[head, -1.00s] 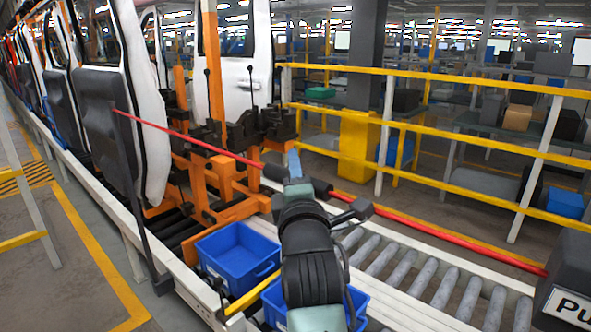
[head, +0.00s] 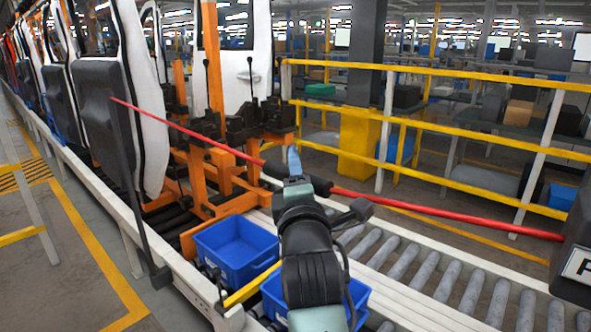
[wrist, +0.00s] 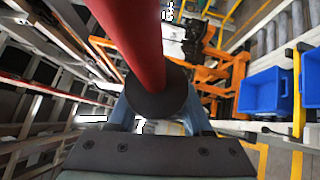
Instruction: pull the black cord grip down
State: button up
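A red cord (head: 440,215) runs from a dark post at the left to a dark box at the right. The black cord grip (head: 275,171) sits on its middle, partly hidden by my gripper (head: 293,165). The cord bends there in a shallow V, lowest at the grip. In the wrist view the black grip (wrist: 157,98) shows end-on as a dark disc with the red cord above it. The blue fingers of my gripper (wrist: 158,120) stand close on both sides of it, shut on it; the contact itself is hidden.
The dark box (head: 574,250) with a partly cut-off white sign stands at the right edge. Blue bins (head: 237,250) and a roller conveyor (head: 430,275) lie below my arm. A yellow railing (head: 440,118) runs behind. White car doors (head: 150,110) hang at the left.

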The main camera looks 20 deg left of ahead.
jog(key=shift+o, duration=1.4)
jog(key=shift+f, duration=0.15)
jog(key=shift+s, duration=0.1)
jog(key=b+v, duration=0.5)
jog(key=v, duration=0.8)
